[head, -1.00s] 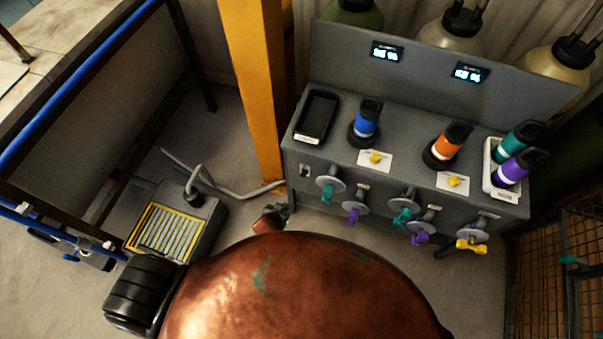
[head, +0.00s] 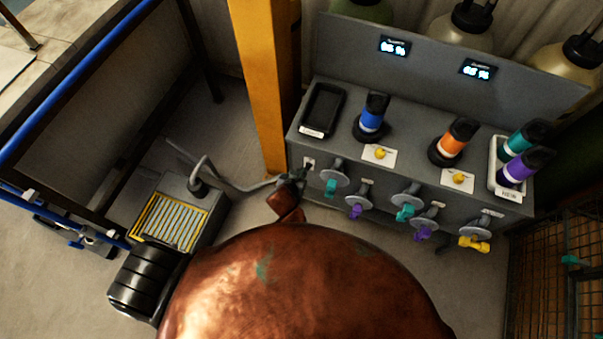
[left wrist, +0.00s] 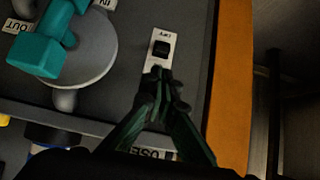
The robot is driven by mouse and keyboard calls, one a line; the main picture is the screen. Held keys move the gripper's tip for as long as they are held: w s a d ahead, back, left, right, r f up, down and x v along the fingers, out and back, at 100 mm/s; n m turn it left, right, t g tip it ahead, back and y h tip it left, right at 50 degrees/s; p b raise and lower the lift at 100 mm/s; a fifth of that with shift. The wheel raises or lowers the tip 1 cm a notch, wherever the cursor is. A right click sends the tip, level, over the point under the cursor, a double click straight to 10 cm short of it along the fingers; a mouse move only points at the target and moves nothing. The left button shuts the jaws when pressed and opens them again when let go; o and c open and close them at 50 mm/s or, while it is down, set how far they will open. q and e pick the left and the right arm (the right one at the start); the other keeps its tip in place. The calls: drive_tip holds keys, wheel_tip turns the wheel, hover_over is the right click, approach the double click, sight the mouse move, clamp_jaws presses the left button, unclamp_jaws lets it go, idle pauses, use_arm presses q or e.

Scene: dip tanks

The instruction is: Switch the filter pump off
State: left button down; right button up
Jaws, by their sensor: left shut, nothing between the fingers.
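A small black rocker switch (head: 309,163) sits on a pale plate at the left end of the grey bench's front. In the left wrist view the switch (left wrist: 161,48) shows clearly, with a small label too small to read. Which way it is set I cannot tell. My left gripper (head: 300,175) is shut and empty, its tips (left wrist: 160,72) at the plate's edge, just short of the rocker. Whether they touch the plate I cannot tell. A grey box with a yellow-edged grille (head: 172,222), perhaps the filter pump, stands on the floor with a hose. My right gripper is not seen.
Valves with teal, purple and yellow handles line the bench front; the teal one (head: 330,188) is close right of my left gripper. A yellow post (head: 262,90) stands just left of the bench. Colored bottles and a black tray (head: 322,108) are on top.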

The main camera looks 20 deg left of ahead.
use_arm(q)
drive_tip(key=b+x, duration=0.1)
drive_tip(key=x, duration=0.5)
drive_tip(key=shift+w+f, duration=0.15)
